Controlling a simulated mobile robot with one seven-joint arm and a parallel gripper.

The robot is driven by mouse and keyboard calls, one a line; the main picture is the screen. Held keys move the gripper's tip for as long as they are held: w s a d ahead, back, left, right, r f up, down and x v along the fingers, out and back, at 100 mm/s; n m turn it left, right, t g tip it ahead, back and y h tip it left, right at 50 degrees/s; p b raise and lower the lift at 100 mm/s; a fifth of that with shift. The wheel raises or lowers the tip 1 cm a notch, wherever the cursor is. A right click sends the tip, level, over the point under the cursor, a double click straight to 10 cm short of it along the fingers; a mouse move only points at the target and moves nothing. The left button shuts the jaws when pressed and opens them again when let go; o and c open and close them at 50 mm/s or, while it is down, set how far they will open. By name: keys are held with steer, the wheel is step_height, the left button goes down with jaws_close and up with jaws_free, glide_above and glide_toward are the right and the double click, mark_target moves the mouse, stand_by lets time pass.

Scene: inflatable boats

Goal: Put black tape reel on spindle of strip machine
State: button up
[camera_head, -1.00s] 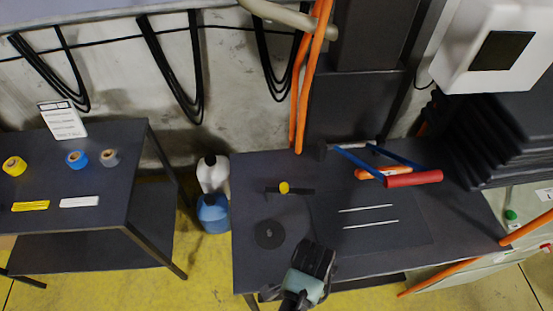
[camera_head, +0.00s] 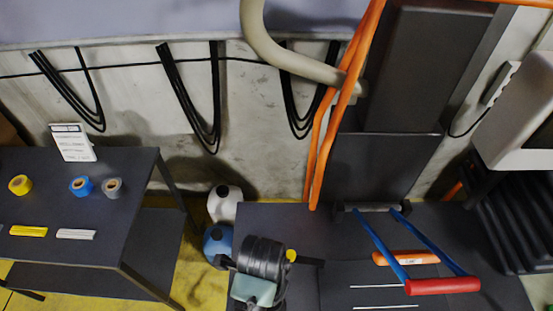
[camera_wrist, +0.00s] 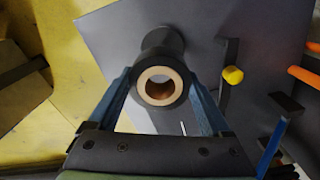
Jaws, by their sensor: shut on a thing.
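My gripper (camera_wrist: 163,96) is shut on the black tape reel (camera_wrist: 162,108), with its blue fingers on either side. The reel's tan ring and open hole face the wrist camera. A dark rounded shape (camera_wrist: 164,38) shows just beyond the reel; I cannot tell whether it is the spindle or touches the reel. In the head view my black and teal arm end is over the left part of the dark workbench (camera_head: 300,222) and hides what lies under it. A yellow knob (camera_head: 291,256) on a black bar (camera_head: 311,262) is close beside it; the knob also shows in the wrist view (camera_wrist: 233,75).
A red roller (camera_head: 442,286) on blue arms and an orange handle (camera_head: 406,257) stand on the bench's right. A side table (camera_head: 105,225) at left holds yellow, blue and grey tape rolls. White and blue jugs (camera_head: 218,240) stand between the tables.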

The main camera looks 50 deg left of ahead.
step_height(320, 180, down, 5)
steer(key=shift+w+f, duration=0.1)
steer(key=shift+f, duration=0.05)
steer(key=shift+a+f+p, duration=0.1)
steer(key=shift+f+p, duration=0.25)
steer(key=shift+f, duration=1.95)
steer(key=shift+w+f, duration=0.1)
steer(key=shift+f, duration=0.05)
steer(key=o, duration=1.2)
steer(key=shift+o, duration=0.2)
step_height(320, 180, up, 12)
steer(key=shift+r, duration=0.2)
